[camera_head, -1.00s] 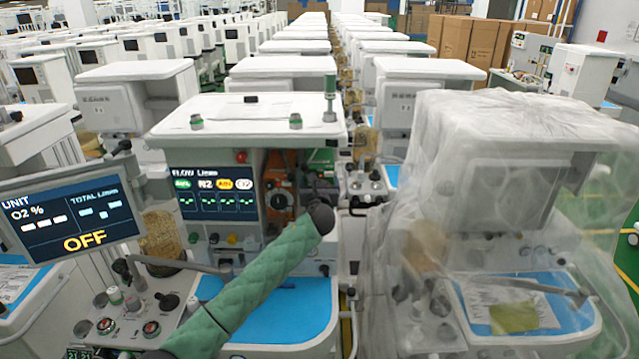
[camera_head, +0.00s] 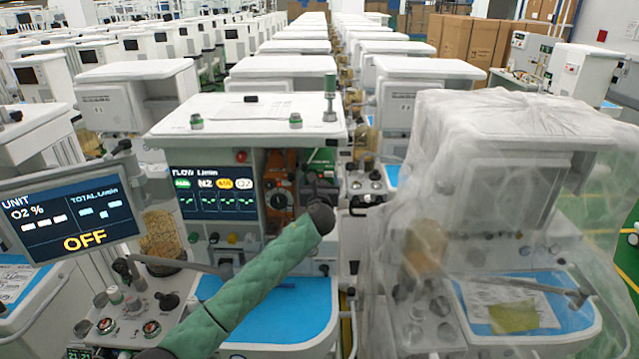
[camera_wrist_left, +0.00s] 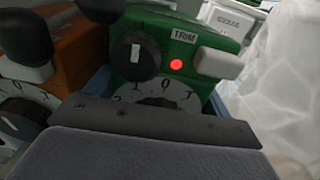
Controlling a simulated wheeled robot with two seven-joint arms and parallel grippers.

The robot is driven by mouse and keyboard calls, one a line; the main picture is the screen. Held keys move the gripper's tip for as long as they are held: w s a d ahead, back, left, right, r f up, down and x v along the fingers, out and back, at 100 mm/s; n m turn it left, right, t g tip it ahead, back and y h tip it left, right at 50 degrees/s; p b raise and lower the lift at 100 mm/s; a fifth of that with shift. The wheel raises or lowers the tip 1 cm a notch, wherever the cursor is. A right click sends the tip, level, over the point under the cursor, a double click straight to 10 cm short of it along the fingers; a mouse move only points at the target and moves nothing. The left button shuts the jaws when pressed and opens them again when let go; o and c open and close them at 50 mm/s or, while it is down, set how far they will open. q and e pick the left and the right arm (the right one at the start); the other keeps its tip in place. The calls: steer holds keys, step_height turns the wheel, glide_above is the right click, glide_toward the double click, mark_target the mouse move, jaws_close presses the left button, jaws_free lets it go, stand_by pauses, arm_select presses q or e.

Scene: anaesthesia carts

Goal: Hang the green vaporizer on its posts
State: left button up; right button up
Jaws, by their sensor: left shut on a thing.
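The green vaporizer (camera_head: 321,156) is at the right end of the front opening of the middle cart, partly hidden by my left gripper. In the left wrist view the green vaporizer (camera_wrist_left: 190,60) fills the upper middle, with a dark knob, a red light and a numbered dial. My left gripper (camera_head: 316,182) is at its front and shut on it. The fingertips are hard to make out. An orange vaporizer (camera_head: 279,190) is just to its left, very close. The posts are hidden from both views. My right gripper is not in view.
The middle cart has a white top (camera_head: 245,108) and a blue work surface (camera_head: 270,312). A monitor (camera_head: 70,215) stands out at the left. A cart under clear plastic (camera_head: 520,180) is close on the right. Many carts fill the background.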

arm_select(q)
steer(key=shift+f, duration=0.4)
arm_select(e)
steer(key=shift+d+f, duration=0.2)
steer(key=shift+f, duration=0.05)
arm_select(q)
steer(key=shift+f+b, duration=0.5)
steer(key=shift+f, duration=0.1)
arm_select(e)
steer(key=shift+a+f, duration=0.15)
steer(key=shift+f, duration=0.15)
arm_select(q)
steer(key=o, duration=1.8)
steer(key=s+b, duration=0.1)
steer(key=s, duration=0.2)
steer(key=s+b, duration=0.2)
steer(key=s, duration=0.1)
steer(key=shift+f, duration=0.2)
steer(key=shift+s+r+b, duration=0.1)
steer(key=shift+s+b, duration=0.3)
steer(key=shift+s, duration=0.3)
steer(key=shift+s+r, duration=0.1)
steer(key=shift+s, duration=0.15)
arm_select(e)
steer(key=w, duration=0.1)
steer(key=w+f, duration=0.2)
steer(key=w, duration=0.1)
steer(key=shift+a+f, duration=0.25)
